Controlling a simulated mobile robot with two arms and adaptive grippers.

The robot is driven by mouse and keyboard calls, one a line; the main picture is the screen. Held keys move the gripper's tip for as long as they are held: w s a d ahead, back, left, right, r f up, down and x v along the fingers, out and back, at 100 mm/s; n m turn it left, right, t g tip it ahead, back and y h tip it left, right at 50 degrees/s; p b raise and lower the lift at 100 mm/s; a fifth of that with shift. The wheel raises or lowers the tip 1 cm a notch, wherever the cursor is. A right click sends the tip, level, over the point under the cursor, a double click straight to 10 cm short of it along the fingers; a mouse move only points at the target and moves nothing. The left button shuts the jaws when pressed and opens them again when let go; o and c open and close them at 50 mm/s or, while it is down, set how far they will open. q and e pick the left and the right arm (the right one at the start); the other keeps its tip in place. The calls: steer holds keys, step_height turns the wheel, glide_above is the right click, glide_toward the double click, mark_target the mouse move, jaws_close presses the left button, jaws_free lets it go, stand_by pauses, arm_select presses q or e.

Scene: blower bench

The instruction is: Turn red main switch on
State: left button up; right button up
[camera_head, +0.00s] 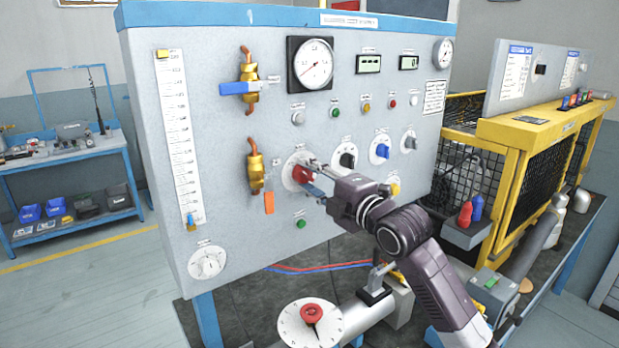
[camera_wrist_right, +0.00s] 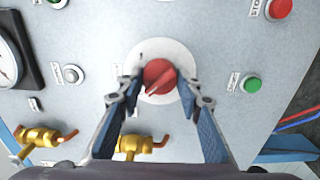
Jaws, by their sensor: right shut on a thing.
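The red main switch (camera_head: 301,174) is a round red knob on a white disc, low in the middle of the grey panel (camera_head: 230,130). It also shows in the right wrist view (camera_wrist_right: 158,77), where its raised grip lies at a slant. My right gripper (camera_head: 308,176) reaches the knob from the right. In the right wrist view its two blue-padded fingers (camera_wrist_right: 160,90) stand on either side of the knob, shut on it. Part of the knob is hidden by the fingers in the head view. My left gripper is not in view.
A black knob (camera_head: 347,155) and a blue knob (camera_head: 381,150) sit right of the switch. A brass valve (camera_head: 255,170) is close on its left. A green button (camera_head: 301,222) is below. A red knob on a white dial (camera_head: 311,314) stands in front of the panel.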

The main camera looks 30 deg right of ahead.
steer(key=shift+m, duration=0.4)
steer(key=m+p, duration=0.2)
steer(key=m, duration=0.1)
steer(key=shift+m, duration=0.3)
steer(key=m+p, duration=0.2)
steer(key=m, duration=0.2)
steer(key=shift+m, duration=0.3)
steer(key=m+p, duration=0.3)
steer(key=m, duration=0.2)
steer(key=shift+f+m+p, duration=0.15)
steer(key=shift+m+p, duration=0.85)
steer(key=shift+m, duration=1)
steer(key=o, duration=1.1)
steer(key=shift+o, duration=0.2)
